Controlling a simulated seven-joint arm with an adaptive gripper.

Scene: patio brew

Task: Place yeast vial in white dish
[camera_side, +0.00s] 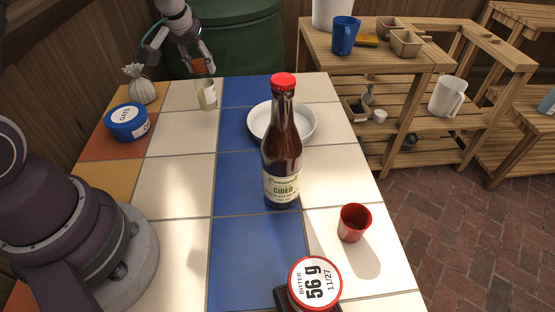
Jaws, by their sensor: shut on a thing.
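The yeast vial (208,97) is a small clear vial with pale contents, a white label and an orange-brown cap, at the far left of the tiled table. My gripper (200,66) is above it, with its fingers shut around the cap. The vial looks upright; I cannot tell whether its base touches the table. The white dish (308,132) lies to the right of the vial, across the blue tile strip. The cider bottle in front hides part of the dish. The visible part of the dish looks empty.
The tall cider bottle (282,150) stands in front of the dish. A blue oats tin (127,122) and a tied sack (140,84) stand left of the vial. A red cup (354,222) and a bitter tin (315,284) are nearer.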

